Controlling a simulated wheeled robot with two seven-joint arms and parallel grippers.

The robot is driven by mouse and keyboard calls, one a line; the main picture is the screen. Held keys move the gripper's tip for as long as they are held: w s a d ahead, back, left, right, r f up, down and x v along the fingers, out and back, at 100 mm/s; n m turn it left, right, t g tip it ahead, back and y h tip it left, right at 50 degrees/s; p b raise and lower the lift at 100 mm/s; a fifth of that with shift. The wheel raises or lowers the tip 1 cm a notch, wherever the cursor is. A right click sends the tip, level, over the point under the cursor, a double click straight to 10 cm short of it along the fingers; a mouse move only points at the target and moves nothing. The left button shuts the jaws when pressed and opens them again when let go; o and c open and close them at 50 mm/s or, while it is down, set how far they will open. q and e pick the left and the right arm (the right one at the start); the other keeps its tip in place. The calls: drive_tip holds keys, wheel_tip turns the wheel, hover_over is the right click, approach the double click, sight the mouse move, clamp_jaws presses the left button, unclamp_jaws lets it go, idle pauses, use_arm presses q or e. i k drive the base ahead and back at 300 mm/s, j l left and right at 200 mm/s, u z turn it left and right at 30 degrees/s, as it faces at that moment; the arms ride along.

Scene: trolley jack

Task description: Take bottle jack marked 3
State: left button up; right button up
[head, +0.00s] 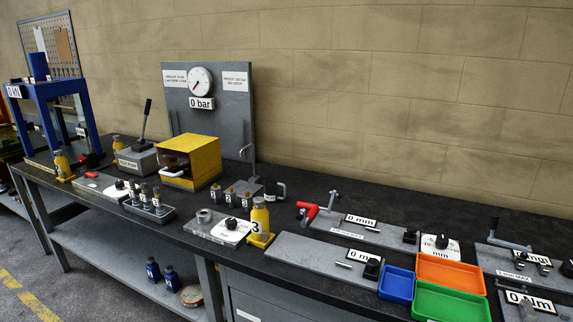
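The bottle jack marked 3 (260,221) is a yellow upright cylinder with a grey top and a white label reading "3". It stands on a yellow base near the front edge of the dark workbench, in the middle of the head view. Two similar yellow bottles stand further left, one at the front (62,165) and one behind it (118,146); any marks on them are too small to read. Neither of my grippers shows in this view.
A grey plate with a white dial unit (232,231) lies just left of the jack. A grey plate (300,252) lies to its right, then blue (396,285), orange (450,269) and green (450,303) trays. A gauge panel (232,110) and yellow box (190,160) stand behind.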

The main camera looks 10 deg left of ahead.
sight(260, 236)
drive_tip(key=i+j, duration=0.1)
drive_tip(key=j, duration=0.5)
drive_tip(key=i+j+z, duration=0.1)
drive_tip(key=j, duration=0.5)
drive_tip(key=i+j, duration=0.1)
drive_tip(key=j, duration=0.55)
drive_tip(key=i+j+z, duration=0.1)
drive_tip(key=j, duration=0.5)
